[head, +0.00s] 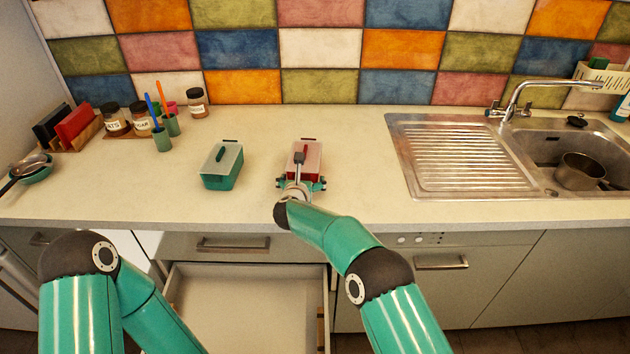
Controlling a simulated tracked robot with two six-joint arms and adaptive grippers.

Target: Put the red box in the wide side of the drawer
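The red box (312,161) with a pale translucent lid stands on the counter, just right of the middle of the head view. My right gripper (302,183) is at its near end, with a finger part at each side. The arm hides part of the box, and I cannot tell whether the fingers press on it. The drawer (245,300) below the counter is pulled open, and its visible floor is empty.
A green box (222,168) with a translucent lid stands left of the red box. Jars (142,120), green cups with utensils (162,138) and a rack (75,128) are further left. A drainboard (455,150) and sink with a pot (580,170) are right. The counter between is clear.

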